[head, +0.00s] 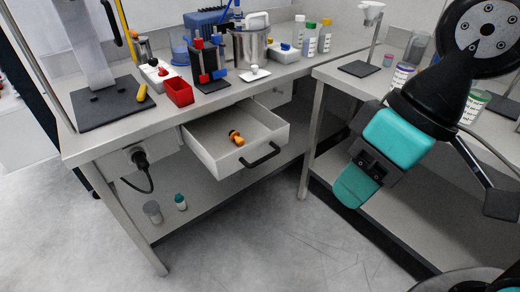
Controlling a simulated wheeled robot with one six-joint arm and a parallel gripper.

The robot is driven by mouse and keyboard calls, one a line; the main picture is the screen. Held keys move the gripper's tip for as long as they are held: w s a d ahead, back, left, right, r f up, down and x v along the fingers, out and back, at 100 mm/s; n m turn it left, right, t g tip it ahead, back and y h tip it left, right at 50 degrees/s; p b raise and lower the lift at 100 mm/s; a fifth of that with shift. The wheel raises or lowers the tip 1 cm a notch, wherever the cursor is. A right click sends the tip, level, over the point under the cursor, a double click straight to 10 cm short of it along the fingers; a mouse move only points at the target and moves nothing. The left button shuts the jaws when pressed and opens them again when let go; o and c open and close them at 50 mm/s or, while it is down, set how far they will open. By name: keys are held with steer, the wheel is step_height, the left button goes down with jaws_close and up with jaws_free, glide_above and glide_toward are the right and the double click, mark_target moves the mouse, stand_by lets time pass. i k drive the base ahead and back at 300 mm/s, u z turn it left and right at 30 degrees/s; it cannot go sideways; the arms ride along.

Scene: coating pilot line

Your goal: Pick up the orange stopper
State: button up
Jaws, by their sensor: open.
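A small orange object (237,137), which looks like the orange stopper, lies in the open white drawer (203,153) under the left bench. It has a dark band or part next to it, too small to make out. My gripper (356,186), with teal pads, is at the right, pointing down and to the left in front of the right bench. It is well apart from the drawer and the orange object. Nothing shows between its fingers, though the gap is hard to see from this side.
The drawer's black handle (262,155) faces the aisle. The left bench top above it holds a red bin (179,91), a steel pot (250,46), bottles and a stand. A black plug and cable (140,158) hang at the bench front. The floor before the drawer is clear.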

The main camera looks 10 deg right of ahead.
mark_target(234, 135)
steer(key=u, duration=0.4)
steer(key=k, duration=0.5)
steer(key=u, duration=1)
steer(key=i, duration=1.3)
steer(key=z, duration=1.2)
steer(key=i, duration=0.3)
steer(key=z, duration=0.35)
